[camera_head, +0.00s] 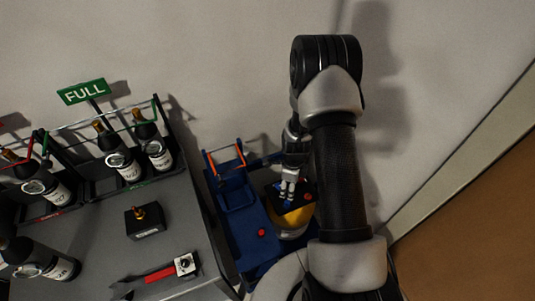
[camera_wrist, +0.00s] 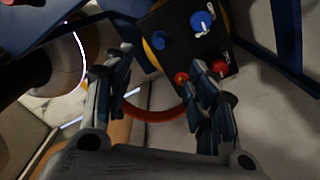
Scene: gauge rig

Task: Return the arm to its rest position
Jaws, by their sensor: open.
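My arm (camera_head: 337,180) rises at the centre right of the head view, bent at a high elbow. My gripper (camera_head: 288,187) hangs at its far side, pointing down over a black panel. In the wrist view my gripper (camera_wrist: 160,88) shows two fingers well apart, with nothing held between them. The black panel (camera_wrist: 185,45) with blue knobs and red buttons lies beyond the fingertips. I cannot tell whether the fingers touch it.
A blue frame (camera_head: 238,222) with an orange handle (camera_head: 226,160) stands beside my arm. The grey table (camera_head: 90,245) at left carries bottle racks, a black box (camera_head: 145,222) and a FULL sign (camera_head: 84,92).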

